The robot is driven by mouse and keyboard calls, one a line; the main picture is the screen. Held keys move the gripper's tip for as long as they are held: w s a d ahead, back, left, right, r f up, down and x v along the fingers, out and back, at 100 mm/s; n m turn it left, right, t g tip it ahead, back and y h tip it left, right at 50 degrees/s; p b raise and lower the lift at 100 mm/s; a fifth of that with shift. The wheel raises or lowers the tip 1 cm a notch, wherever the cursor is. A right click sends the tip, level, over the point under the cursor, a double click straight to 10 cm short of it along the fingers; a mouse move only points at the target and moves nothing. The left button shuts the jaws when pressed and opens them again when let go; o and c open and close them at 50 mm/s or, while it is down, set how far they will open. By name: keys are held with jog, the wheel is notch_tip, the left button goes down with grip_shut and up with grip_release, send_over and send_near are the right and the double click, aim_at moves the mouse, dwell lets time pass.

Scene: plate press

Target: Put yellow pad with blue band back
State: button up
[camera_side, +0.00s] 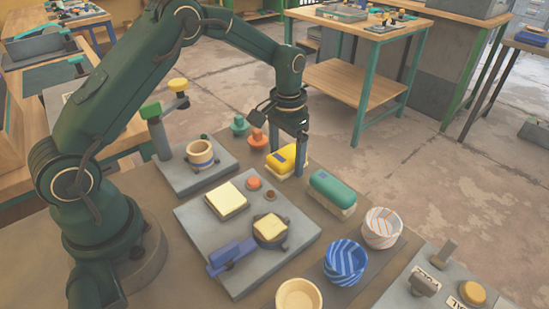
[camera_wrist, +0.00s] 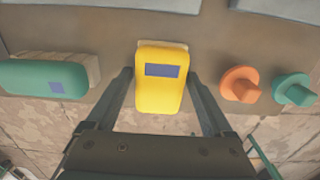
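The yellow pad with a blue band (camera_side: 289,157) rests on a pale base at the far edge of the brown table. In the wrist view the pad (camera_wrist: 160,98) is seen from above, its blue band near the top. My gripper (camera_side: 288,163) is down at the pad with one finger on each side. In the wrist view my gripper (camera_wrist: 161,75) is open, with a narrow gap between each finger and the pad. Part of the pad is hidden behind a finger in the side view.
A green pad (camera_side: 332,188) stands on one side of the yellow pad. An orange peg (camera_side: 258,139) and a teal peg (camera_side: 239,125) stand on the other. Nearer are a grey plate (camera_side: 290,249) with fittings, a striped white bowl (camera_side: 382,228) and a blue bowl (camera_side: 345,262).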

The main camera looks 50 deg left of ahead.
aim_at(286, 154)
jog(key=shift+o, duration=0.2)
notch_tip(286, 154, up, 12)
jog(key=r, duration=0.1)
jog(key=s+d+r+t, duration=0.25)
jog(key=s+r, duration=0.35)
jog(key=s, duration=0.3)
jog(key=s+d+f+t, duration=0.1)
jog(key=s+f+t, duration=0.2)
jog(key=s, duration=0.8)
jog(key=shift+s+f, duration=0.15)
jog(key=shift+f, duration=0.15)
